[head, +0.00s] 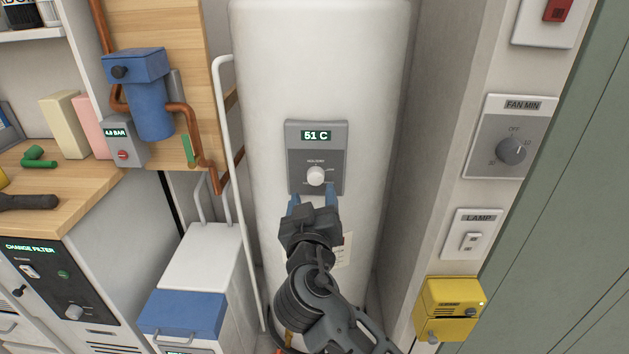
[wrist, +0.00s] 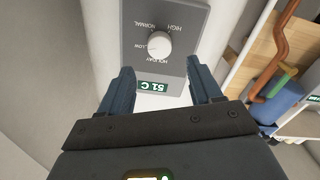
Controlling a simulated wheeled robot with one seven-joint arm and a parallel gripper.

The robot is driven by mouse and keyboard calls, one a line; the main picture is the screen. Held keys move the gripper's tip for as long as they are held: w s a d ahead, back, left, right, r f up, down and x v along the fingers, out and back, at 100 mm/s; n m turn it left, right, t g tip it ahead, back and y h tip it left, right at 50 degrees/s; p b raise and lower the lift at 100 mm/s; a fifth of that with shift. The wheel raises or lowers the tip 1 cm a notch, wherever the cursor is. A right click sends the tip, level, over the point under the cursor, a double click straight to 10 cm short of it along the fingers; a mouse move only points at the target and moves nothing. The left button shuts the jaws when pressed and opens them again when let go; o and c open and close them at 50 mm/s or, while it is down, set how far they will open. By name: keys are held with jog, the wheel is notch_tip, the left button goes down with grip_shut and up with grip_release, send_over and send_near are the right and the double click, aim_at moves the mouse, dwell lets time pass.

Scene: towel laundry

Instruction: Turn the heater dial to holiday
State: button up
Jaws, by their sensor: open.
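The heater dial (head: 316,176) is a round white knob on a grey panel (head: 303,147) on the front of a tall white tank (head: 322,60). A display (head: 317,135) above the dial reads 51 C. In the wrist view the panel is upside down; the dial (wrist: 159,44) has HOLIDAY, LOW, NORMAL and HIGH labels around it. HOLIDAY lies on the display side. I cannot tell clearly which label the dial points to. My gripper (head: 313,197) is open and empty, its blue fingers just below the dial in the head view. In the wrist view the fingers (wrist: 165,70) are apart, pointing at the panel.
A white pipe (head: 233,170) runs along the tank's left side. A blue filter housing (head: 149,100) hangs on a wooden board at left. A fan dial (head: 512,150), a lamp switch (head: 471,240) and a yellow box (head: 449,300) are on the right wall.

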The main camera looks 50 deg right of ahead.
aim_at(315, 178)
jog(key=shift+p+x, duration=0.65)
jog(key=shift+x, duration=2.5)
jog(key=shift+c, duration=0.5)
jog(key=c, duration=0.9)
jog(key=shift+c, duration=0.2)
